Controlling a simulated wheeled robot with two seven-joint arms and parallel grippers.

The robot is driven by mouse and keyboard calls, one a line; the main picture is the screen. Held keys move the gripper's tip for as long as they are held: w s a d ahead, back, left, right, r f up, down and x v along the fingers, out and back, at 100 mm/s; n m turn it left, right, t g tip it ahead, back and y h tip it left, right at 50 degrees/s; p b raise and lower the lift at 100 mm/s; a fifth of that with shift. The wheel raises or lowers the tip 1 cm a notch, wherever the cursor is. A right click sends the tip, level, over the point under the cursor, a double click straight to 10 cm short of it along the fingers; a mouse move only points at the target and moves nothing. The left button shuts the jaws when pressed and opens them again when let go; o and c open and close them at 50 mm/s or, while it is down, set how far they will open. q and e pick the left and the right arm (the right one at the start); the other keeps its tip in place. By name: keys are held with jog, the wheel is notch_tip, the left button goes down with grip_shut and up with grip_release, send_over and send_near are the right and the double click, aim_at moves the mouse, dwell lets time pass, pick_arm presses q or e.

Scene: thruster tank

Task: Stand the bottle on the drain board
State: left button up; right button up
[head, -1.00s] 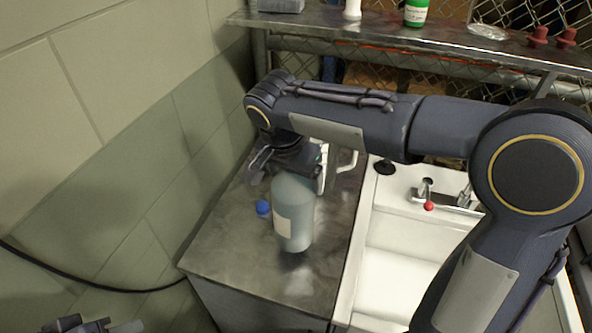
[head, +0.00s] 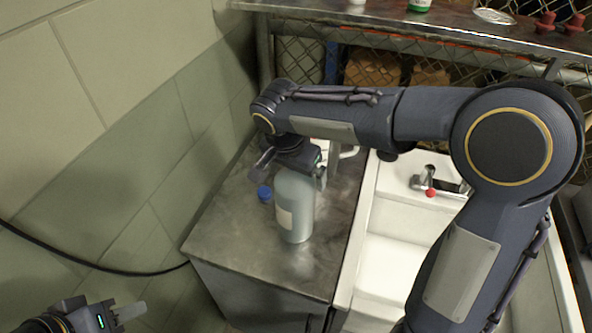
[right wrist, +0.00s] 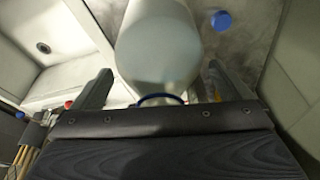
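The bottle (head: 296,205) is grey-blue with a pale label and stands upright on the grey metal drain board (head: 225,238), left of the sink. In the right wrist view the bottle (right wrist: 158,45) lies between the two fingers, with a narrow gap on each side. My right gripper (head: 293,170) is above and around the bottle's upper part, fingers apart. The gripper and wrist hide the bottle's top in the head view. My left gripper (head: 128,312) is at the bottom left, away from the board; its opening is unclear.
A blue cap (head: 264,192) lies on the board left of the bottle. The white sink (head: 385,265) with a tap (head: 428,182) is on the right. A tiled wall (head: 130,130) bounds the left; a shelf (head: 440,25) runs behind. The board's front is clear.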

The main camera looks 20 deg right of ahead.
jog(key=shift+r, duration=0.1)
jog(key=v, duration=1.2)
jog(key=s+d+f+n+y, duration=0.3)
jog(key=s+d+f, duration=0.1)
jog(key=s+d, duration=0.45)
jog(key=s+f+n+t+y, duration=0.3)
jog(key=s+f, duration=0.4)
jog(key=s, duration=0.4)
jog(key=shift+s+d+f+n, duration=0.2)
jog(key=shift+d+f+n, duration=0.15)
jog(key=shift+d+n, duration=0.25)
